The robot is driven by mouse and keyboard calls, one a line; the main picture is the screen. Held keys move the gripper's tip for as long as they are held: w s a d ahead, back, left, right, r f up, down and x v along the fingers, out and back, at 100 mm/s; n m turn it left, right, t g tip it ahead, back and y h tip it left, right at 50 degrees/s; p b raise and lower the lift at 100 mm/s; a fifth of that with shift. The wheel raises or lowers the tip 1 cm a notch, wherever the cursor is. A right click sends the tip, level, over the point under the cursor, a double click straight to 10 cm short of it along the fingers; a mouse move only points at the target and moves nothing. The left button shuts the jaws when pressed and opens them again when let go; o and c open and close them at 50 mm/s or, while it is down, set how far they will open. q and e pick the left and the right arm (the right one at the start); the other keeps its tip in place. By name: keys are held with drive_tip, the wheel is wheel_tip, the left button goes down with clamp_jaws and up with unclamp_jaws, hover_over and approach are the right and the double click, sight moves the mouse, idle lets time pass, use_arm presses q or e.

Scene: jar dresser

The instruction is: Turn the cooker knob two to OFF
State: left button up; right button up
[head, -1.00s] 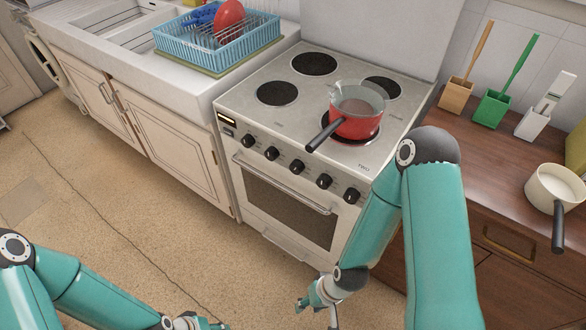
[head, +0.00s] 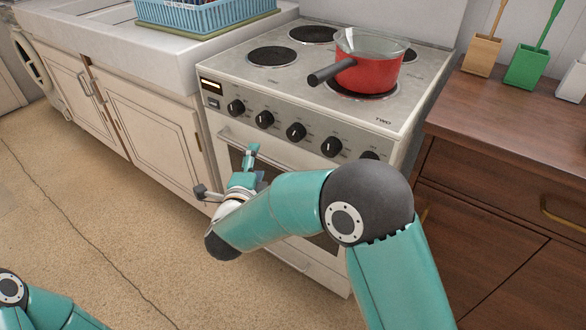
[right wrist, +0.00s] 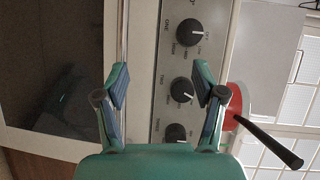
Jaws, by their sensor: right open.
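The cooker's front panel has a row of several black knobs (head: 296,131) above the oven door. My right gripper (head: 247,165) is in front of the door, just below the knobs. In the right wrist view, my open right gripper (right wrist: 160,72) faces the panel sideways. A knob (right wrist: 182,90) shows between its fingers, nearer the right finger and apart from both. Its white mark points roughly right, and its label is too blurred to read surely. The knob above it (right wrist: 190,33) has a label like ONE. My left gripper is out of view.
A red pan (head: 370,72) with a black handle stands on the right front burner, marked TWO. The oven handle (head: 230,137) runs below the knobs. A wooden dresser (head: 490,130) adjoins the cooker on the right. Floor is clear at left.

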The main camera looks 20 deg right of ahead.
drive_tip(key=s+a+r+m+h+b, duration=0.1)
drive_tip(key=s+a+m+h+b, duration=0.15)
drive_tip(key=m+h+b, duration=0.35)
use_arm(q)
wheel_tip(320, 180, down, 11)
drive_tip(key=b, duration=0.2)
use_arm(e)
drive_tip(key=m+g, duration=0.3)
drive_tip(key=m, duration=0.3)
approach(292, 136)
drive_tip(key=p+x, duration=0.6)
drive_tip(key=x, duration=0.2)
drive_tip(key=shift+w+d+r+p, duration=0.1)
drive_tip(key=shift+w+d+p, duration=0.15)
drive_tip(key=shift+p, duration=0.1)
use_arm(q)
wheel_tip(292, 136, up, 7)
use_arm(e)
drive_tip(key=shift+w+d, duration=0.4)
drive_tip(key=shift+d, duration=0.05)
